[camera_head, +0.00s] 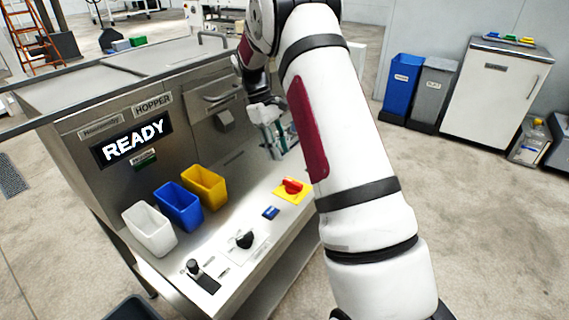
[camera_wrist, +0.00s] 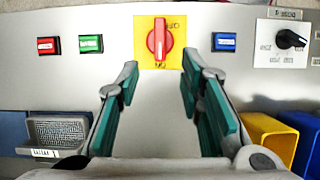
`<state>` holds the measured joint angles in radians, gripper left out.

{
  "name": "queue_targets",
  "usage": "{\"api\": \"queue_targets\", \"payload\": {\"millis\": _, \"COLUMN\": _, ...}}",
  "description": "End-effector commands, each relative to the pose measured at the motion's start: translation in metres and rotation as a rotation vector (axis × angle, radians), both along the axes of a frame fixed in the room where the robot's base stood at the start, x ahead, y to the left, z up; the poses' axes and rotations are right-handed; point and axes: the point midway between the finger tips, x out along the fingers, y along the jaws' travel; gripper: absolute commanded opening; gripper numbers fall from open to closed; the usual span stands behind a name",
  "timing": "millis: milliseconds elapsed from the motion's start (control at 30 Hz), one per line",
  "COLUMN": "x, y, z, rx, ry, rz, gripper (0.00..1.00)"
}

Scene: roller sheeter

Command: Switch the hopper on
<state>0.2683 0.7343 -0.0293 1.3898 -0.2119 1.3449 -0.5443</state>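The hopper (camera_head: 60,155) is a steel machine at the left of the head view. Its display (camera_head: 132,146) reads READY. A red rotary switch (camera_head: 293,186) sits on a yellow plate (camera_head: 283,194) on the machine's front ledge. In the wrist view the switch (camera_wrist: 160,40) is at top centre, its handle lying along the picture's vertical; the small plate labels are hard to read. My gripper (camera_wrist: 160,72) is open and empty, its teal fingers spread to either side below the switch, apart from it. In the head view my gripper (camera_head: 277,140) is partly hidden by my arm.
White (camera_head: 150,230), blue (camera_head: 178,207) and yellow (camera_head: 204,187) bins stand on the ledge. A black knob (camera_wrist: 290,39) and blue button (camera_wrist: 224,42) lie right of the switch in the wrist view; green (camera_wrist: 91,44) and red (camera_wrist: 48,46) buttons lie left.

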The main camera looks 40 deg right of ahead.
Motion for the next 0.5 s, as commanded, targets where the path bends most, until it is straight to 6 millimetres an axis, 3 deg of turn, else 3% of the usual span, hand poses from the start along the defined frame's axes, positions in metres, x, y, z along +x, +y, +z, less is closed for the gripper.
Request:
{"api": "queue_targets", "payload": {"millis": 200, "x": 0.008, "y": 0.003, "z": 0.019, "rx": 0.001, "ry": 0.0, "rz": -0.001, "gripper": 0.34}}
{"api": "queue_targets", "payload": {"millis": 500, "x": 0.008, "y": 0.003, "z": 0.021, "rx": 0.001, "ry": 0.0, "rz": -0.001, "gripper": 0.34}}
